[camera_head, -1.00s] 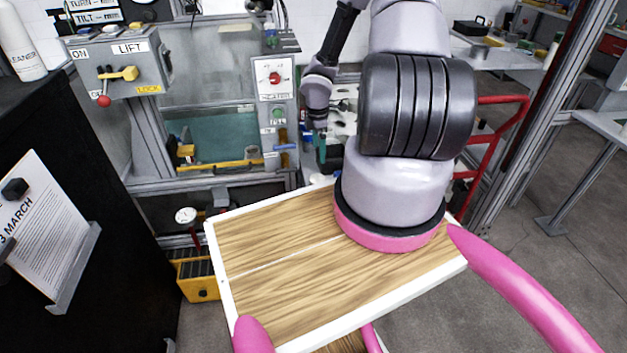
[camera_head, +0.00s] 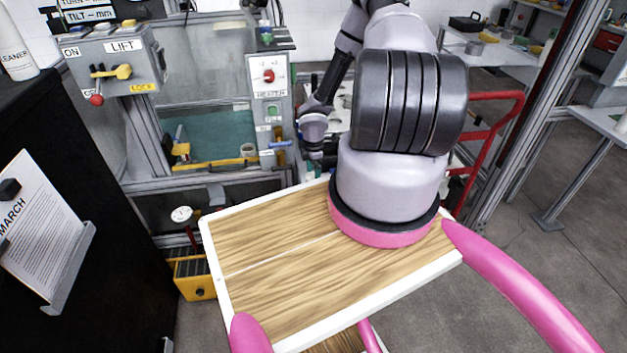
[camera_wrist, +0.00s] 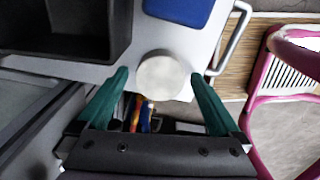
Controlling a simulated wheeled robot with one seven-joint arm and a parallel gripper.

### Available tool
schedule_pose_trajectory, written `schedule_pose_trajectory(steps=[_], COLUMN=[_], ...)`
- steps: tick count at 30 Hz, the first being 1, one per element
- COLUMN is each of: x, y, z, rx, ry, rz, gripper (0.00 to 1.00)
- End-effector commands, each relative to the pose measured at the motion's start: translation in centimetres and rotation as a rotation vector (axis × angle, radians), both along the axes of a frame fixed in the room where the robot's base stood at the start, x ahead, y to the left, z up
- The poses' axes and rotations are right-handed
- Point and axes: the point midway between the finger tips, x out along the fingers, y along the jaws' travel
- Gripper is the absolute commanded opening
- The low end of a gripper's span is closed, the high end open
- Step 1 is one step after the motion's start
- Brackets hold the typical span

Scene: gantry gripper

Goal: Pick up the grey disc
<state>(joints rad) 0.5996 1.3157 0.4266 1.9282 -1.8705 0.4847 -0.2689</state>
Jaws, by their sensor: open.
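The grey disc (camera_wrist: 161,75) is a pale round piece in the wrist view, on a light grey surface (camera_wrist: 205,50) near its edge. My gripper (camera_wrist: 160,76) has two green fingers, spread apart, with one tip on each side of the disc. The left fingertip appears close to the disc's left side, and the right one leaves a small gap. I cannot tell whether the fingers are at the disc's height or above it. In the head view my gripper is low behind my arm and mostly hidden; the disc cannot be made out there.
A dark open bin (camera_wrist: 65,30) is left of the disc, and a blue item (camera_wrist: 180,9) lies beyond it. A metal handle (camera_wrist: 236,42) runs along the right edge. Colourful tool handles (camera_wrist: 141,115) show below. A heater panel (camera_head: 268,100) stands left of my arm.

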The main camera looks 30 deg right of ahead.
Motion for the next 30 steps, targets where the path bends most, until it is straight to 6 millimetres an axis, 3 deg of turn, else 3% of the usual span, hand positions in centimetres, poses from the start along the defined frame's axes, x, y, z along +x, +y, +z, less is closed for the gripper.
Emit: schedule_pose_trajectory(steps=[8, 12, 14, 23, 30], x=[0.0, 0.0, 0.0, 0.1, 0.2], y=[0.0, 0.0, 0.0, 0.0, -0.1], z=[-0.3, -0.3, -0.3, -0.1, 2.4], rx=[0.000, 0.000, 0.000, 0.000, -0.003], ry=[-0.001, -0.001, -0.001, -0.001, -0.004], rz=[0.000, 0.000, 0.000, 0.000, 0.002], gripper=[1.00, 0.46, 0.25, 0.25, 0.25])
